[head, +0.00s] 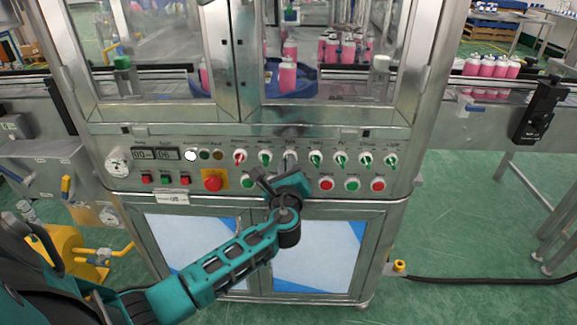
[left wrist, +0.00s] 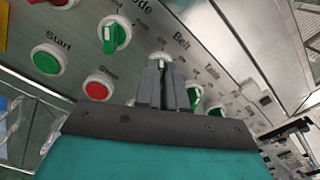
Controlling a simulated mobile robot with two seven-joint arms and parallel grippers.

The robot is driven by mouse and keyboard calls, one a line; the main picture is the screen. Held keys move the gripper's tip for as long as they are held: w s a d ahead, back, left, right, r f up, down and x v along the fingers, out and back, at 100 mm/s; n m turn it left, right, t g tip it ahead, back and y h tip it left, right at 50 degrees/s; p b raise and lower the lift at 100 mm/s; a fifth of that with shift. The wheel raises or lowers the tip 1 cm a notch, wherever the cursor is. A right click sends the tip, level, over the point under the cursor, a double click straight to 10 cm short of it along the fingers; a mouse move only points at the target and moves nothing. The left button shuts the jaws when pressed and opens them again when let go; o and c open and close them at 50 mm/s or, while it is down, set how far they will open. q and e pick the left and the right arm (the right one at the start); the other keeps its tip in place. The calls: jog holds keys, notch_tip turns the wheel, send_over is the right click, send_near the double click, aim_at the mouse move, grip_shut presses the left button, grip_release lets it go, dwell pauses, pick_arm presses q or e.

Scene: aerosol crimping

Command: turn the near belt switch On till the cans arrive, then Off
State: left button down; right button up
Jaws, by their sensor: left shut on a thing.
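The belt switch (left wrist: 160,58), a green knob in a white ring under the "Belt" label, sits between my left gripper's (left wrist: 165,84) fingertips in the left wrist view. In the head view the left gripper (head: 283,176) reaches up to the row of knobs, and the belt switch (head: 290,156) is partly hidden behind it. The left gripper is shut on the knob; its exact turn is hard to read. Pink cans (head: 490,67) stand on the conveyor at the right. More pink cans (head: 288,76) stand inside the glazed machine. My right gripper is not in view.
Other green knobs (head: 341,158) flank the switch closely, with a red one (head: 240,157) to the left. Push buttons (head: 352,184) lie below. A red emergency stop (head: 213,181) on a yellow plate is further left. Green floor is open at the right.

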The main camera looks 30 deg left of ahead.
pick_arm(q)
jog(key=c, duration=1.2)
grip_release()
jog(key=shift+s, duration=0.1)
jog(key=v, duration=1.2)
jog(key=shift+s+d+p, duration=0.2)
jog(key=shift+s+p, duration=0.1)
jog(key=shift+s, duration=0.1)
